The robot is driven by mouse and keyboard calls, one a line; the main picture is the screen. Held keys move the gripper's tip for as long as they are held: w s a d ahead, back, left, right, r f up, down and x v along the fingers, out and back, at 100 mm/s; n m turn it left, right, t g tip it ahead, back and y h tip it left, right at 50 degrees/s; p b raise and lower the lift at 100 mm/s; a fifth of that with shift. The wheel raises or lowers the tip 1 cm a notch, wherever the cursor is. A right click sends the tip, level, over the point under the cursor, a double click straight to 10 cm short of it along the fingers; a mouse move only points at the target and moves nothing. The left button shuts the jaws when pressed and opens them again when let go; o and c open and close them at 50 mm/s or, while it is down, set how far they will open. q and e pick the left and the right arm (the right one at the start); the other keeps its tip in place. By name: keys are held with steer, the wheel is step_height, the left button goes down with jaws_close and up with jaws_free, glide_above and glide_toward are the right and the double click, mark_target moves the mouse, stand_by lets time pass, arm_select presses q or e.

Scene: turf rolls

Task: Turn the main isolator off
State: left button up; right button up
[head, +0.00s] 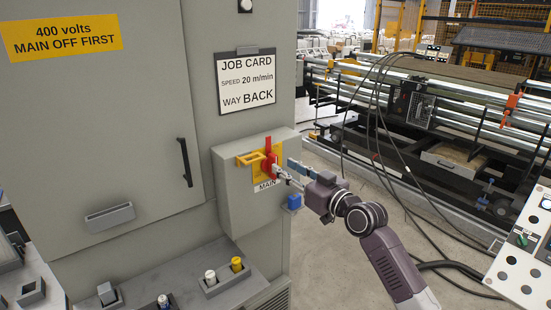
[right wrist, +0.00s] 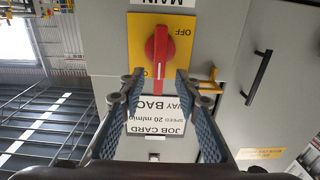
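The main isolator is a red rotary handle (head: 268,147) on a yellow plate on a grey box, with a "MAIN" label (head: 267,185) below it. In the right wrist view, which is upside down, the red handle (right wrist: 159,52) has its white line toward the partly hidden mark opposite "MAIN". "OFF" stands to one side of the plate (right wrist: 184,30). My right gripper (head: 284,168) is at the handle. In the right wrist view its fingers (right wrist: 157,78) are apart on either side of the handle's end, with gaps showing. My left gripper is not in view.
A yellow hasp (head: 249,158) sticks out beside the handle, and a blue block (head: 294,202) is at the box's lower right. A console with white and yellow knobs (head: 237,264) lies below. Black cables (head: 378,120) hang behind my right arm.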

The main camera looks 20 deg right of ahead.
mark_target(277, 163)
steer(key=x, duration=0.4)
steer(key=shift+w+f+p, duration=0.1)
steer(key=shift+f+p, duration=0.1)
steer(key=shift+p, duration=0.2)
steer(key=shift+w+a, duration=0.1)
steer(key=shift+w, duration=0.25)
steer(key=shift+c, duration=0.9)
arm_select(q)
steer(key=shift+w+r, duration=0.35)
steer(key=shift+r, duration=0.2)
arm_select(e)
jaws_close()
